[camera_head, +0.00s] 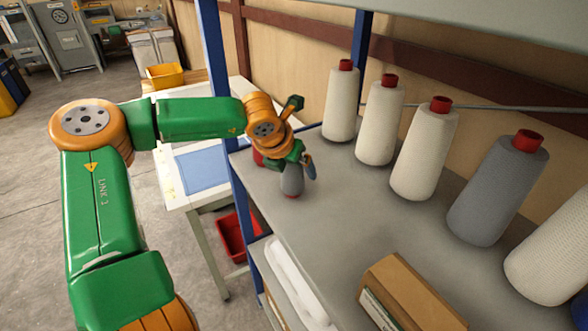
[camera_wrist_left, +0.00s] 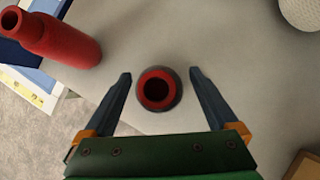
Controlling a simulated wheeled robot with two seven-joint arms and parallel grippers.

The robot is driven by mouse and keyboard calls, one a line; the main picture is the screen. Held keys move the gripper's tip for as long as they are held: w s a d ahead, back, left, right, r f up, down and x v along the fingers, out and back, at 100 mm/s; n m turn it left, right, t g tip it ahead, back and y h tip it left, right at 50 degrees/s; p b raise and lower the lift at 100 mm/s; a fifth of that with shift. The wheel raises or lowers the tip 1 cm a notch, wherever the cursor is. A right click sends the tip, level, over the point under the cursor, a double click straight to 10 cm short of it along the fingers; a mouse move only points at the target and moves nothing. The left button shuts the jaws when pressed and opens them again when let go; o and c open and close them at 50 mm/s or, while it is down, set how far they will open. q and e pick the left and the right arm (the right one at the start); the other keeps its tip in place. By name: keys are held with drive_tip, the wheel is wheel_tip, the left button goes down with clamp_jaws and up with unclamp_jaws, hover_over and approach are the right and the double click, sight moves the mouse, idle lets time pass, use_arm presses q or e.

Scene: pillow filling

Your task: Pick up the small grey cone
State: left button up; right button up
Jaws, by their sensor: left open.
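The small grey cone (camera_head: 292,182) stands on the grey shelf near its left end, with a little red showing at its base. In the left wrist view I look down on the small grey cone (camera_wrist_left: 176,99) and its red, hollow top. My left gripper (camera_head: 296,166) is over it from above. In the left wrist view my left gripper (camera_wrist_left: 160,74) is open, with one finger on each side of the cone and a visible gap to each. The gripper partly hides the cone in the head view. My right gripper is not in view.
A red bobbin (camera_wrist_left: 60,40) stands close by; only a bit of red (camera_head: 258,157) shows behind my gripper. Large cream cones (camera_head: 424,155) and a large grey cone (camera_head: 497,190) line the shelf's back. A cardboard box (camera_head: 410,295) is at the front. The shelf's middle (camera_head: 350,220) is clear.

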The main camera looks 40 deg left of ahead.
use_arm(q)
drive_tip(key=shift+s+d+r, duration=0.1)
drive_tip(key=shift+s+r, duration=0.1)
drive_tip(key=shift+s, duration=0.15)
drive_tip(key=c, duration=0.8)
drive_tip(key=shift+w, duration=0.1)
clamp_jaws()
